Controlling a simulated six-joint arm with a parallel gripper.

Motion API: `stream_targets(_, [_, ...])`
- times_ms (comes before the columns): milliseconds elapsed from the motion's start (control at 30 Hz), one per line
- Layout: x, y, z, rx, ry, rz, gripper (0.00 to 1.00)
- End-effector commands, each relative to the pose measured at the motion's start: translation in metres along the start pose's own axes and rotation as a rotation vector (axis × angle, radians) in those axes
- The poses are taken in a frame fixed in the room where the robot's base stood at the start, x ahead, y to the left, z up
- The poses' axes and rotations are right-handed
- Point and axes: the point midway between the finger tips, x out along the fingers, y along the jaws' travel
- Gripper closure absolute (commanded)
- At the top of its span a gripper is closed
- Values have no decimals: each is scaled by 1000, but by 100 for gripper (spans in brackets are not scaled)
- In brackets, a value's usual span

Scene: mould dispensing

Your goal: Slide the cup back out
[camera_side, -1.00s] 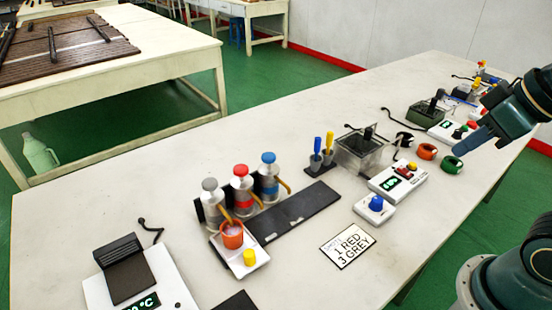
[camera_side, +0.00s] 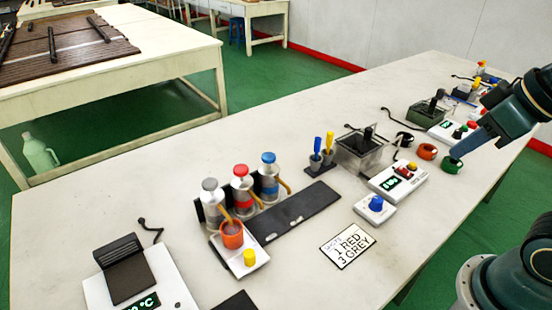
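An orange cup (camera_side: 232,236) stands upright on a small white platform (camera_side: 246,262) with a yellow knob (camera_side: 250,257), at the left end of a black strip (camera_side: 296,217). Three bottles stand behind, with grey (camera_side: 211,198), red (camera_side: 242,186) and blue (camera_side: 269,175) caps. The cup is by the spout of the grey-capped bottle, and dull greyish-pink contents show inside. My gripper (camera_side: 456,157) is far to the right of the cup, at a green ring-like piece (camera_side: 452,165). Its fingers are too small to make out.
A card reading 1 RED, 3 GREY (camera_side: 348,245) lies front centre. A blue-knobbed box (camera_side: 375,208), a white display unit (camera_side: 399,181) and an orange ring (camera_side: 427,151) stand at right. A black-topped device (camera_side: 135,275) is front left. Bare table lies left of the bottles.

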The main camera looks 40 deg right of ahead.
Motion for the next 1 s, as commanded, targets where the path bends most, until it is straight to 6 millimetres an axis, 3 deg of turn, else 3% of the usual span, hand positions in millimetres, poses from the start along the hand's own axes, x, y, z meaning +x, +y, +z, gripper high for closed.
stream_targets(33, [0,0,-1,-1,-1,-1,74])
stream_targets(133, [0,-2,-5,-3,-7,-5,57])
stream_targets(467, [7,-22,-42,-27,-77,-42,57])
stream_targets(1000, [53,-102,-116,-90,-244,-92,57])
